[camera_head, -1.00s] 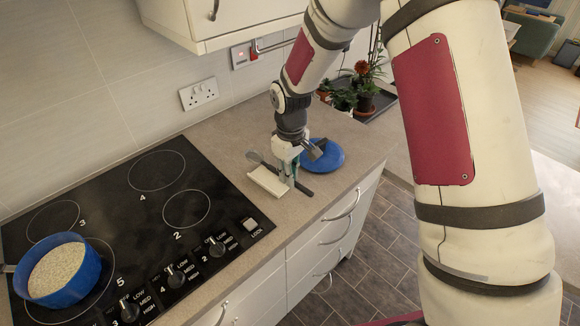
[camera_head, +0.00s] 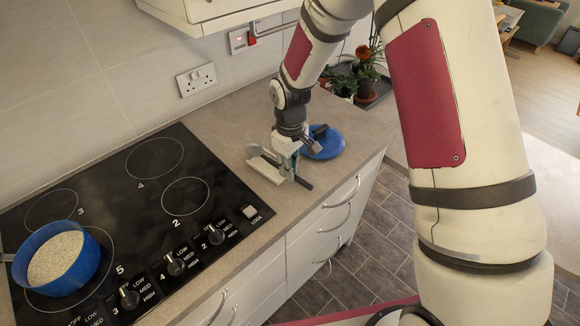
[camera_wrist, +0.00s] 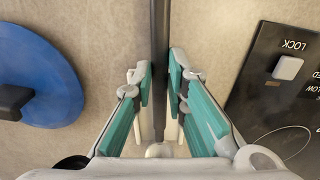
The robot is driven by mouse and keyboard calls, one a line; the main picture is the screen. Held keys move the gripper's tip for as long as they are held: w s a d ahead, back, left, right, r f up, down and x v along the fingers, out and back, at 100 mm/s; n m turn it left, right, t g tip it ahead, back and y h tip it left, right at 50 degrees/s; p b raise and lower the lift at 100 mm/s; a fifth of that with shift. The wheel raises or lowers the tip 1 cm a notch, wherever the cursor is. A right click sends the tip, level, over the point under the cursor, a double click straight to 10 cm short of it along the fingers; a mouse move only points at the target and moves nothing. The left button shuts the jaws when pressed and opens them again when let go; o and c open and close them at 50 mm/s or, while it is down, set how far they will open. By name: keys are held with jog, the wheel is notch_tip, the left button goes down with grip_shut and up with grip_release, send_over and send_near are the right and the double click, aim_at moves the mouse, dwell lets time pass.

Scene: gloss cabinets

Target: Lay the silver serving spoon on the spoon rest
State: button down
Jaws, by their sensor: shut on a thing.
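My gripper (camera_head: 287,166) is shut on the silver serving spoon, over the counter to the right of the hob. The spoon's dark handle (camera_head: 303,183) sticks out toward the counter's front edge, and its bowl end (camera_head: 253,150) points toward the wall. The white spoon rest (camera_head: 264,171) lies on the counter just below and left of the gripper. In the wrist view, the handle (camera_wrist: 160,30) runs straight up between the fingertips (camera_wrist: 161,78). The spoon is right over or at the rest; I cannot tell whether they touch.
A blue plate or lid (camera_head: 333,143) with a dark knob lies close behind the gripper on the right. A black hob (camera_head: 120,215) with a blue pan (camera_head: 90,262) of pale grains is on the left. Potted plants (camera_head: 362,78) stand behind. Counter front edge is near.

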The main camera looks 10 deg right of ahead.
jog(key=shift+f, duration=0.6)
jog(key=c, duration=1.5)
grip_release()
notch_tip(320, 180, up, 12)
